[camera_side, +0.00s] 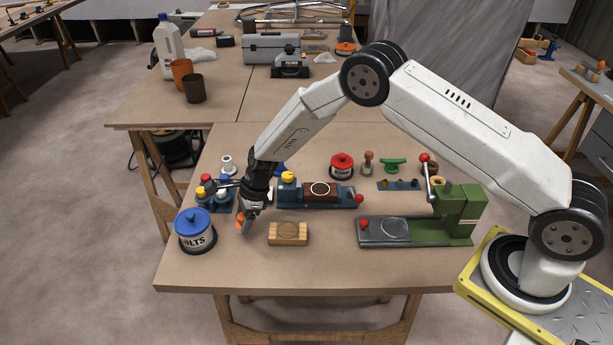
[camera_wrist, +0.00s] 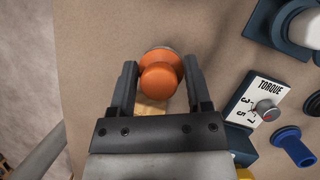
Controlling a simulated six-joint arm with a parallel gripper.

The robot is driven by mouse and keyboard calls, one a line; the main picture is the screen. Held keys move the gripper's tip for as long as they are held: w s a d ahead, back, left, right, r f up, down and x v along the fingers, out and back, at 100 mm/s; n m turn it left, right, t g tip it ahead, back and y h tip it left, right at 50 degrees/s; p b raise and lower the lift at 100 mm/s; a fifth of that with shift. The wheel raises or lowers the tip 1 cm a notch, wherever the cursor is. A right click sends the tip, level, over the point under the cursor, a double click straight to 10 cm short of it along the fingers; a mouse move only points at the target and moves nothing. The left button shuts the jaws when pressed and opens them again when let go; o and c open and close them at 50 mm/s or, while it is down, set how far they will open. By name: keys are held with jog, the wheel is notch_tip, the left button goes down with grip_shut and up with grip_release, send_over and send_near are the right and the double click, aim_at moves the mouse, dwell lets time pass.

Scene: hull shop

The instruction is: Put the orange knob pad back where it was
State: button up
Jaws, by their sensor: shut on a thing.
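My gripper (camera_side: 246,222) is low over the front left of the bench, beside the blue-lidded tin. In the wrist view its two fingers (camera_wrist: 159,68) are closed on either side of the orange knob pad (camera_wrist: 161,76), whose round knob faces the camera. In the side view the orange knob pad (camera_side: 240,218) shows only as a small patch beside the fingers. Its underside is hidden, and I cannot tell whether it touches the bench. A blue rack (camera_side: 384,184) with holes stands at the back right of the bench.
The blue-lidded tin (camera_side: 196,232) stands close left of my gripper. A wooden block (camera_side: 288,239) with a circle mark lies to the right. A blue fixture (camera_side: 345,200) holds a brown block behind it. A green press (camera_side: 460,215) stands at right. The front bench strip is clear.

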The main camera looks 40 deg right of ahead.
jog(key=shift+w+f, duration=0.1)
jog(key=shift+f, duration=1.55)
jog(key=shift+f, duration=0.15)
jog(key=o, duration=1.2)
jog(key=shift+o, duration=0.2)
jog(key=shift+r, duration=0.2)
jog(key=v, duration=1.2)
jog(key=shift+a, duration=0.1)
